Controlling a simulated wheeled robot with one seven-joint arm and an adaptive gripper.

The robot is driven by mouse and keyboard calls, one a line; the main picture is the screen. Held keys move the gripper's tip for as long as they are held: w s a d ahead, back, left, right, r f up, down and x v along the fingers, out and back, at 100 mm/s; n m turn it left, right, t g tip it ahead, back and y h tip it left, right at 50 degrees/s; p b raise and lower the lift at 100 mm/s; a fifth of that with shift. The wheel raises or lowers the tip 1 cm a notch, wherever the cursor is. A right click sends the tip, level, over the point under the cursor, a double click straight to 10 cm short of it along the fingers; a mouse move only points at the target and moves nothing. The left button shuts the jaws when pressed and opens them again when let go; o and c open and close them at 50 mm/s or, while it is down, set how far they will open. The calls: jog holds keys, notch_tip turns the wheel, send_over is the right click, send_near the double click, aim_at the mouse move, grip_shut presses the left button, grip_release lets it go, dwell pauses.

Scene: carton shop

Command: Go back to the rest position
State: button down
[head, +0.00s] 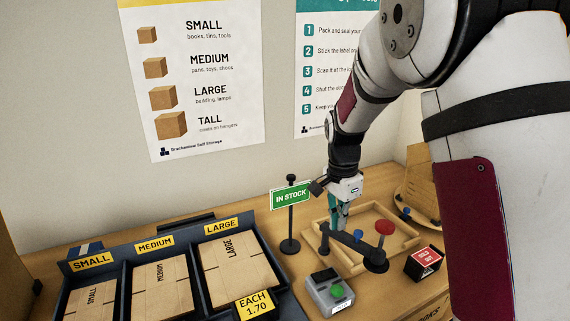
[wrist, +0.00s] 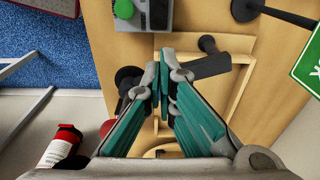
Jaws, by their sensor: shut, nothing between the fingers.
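My gripper (head: 338,226) hangs down over the wooden tray (head: 400,239) on the counter, beside a dark bar (head: 352,246) in the tray. In the wrist view my gripper's teal fingers (wrist: 160,78) come together at the tips, with nothing seen between them. The tray's frame (wrist: 238,88) and the dark bar (wrist: 207,67) lie below and beyond the fingers there. I cannot tell whether the fingertips touch the bar.
A green IN STOCK sign (head: 291,195) stands left of my gripper. A grey box with a green button (head: 338,291) is in front. A black block with a red label (head: 424,263) is at right. A dark rack of flat cartons (head: 164,287) fills the left counter.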

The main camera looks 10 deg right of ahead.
jog(key=s+a+r+n+t+y+p, duration=0.15)
jog(key=s+r+n, duration=0.35)
jog(key=s+r, duration=0.5)
jog(key=s+r+n+t+p, duration=0.15)
jog(key=s+r+n, duration=0.45)
jog(key=s, duration=0.6)
jog(key=s+r+n+t+p, duration=0.1)
jog(key=s+r+n, duration=0.1)
jog(key=s, duration=0.8)
jog(key=shift+s+a+n+h, duration=0.2)
jog(key=shift+n+h, duration=0.15)
jog(key=shift+n, duration=0.25)
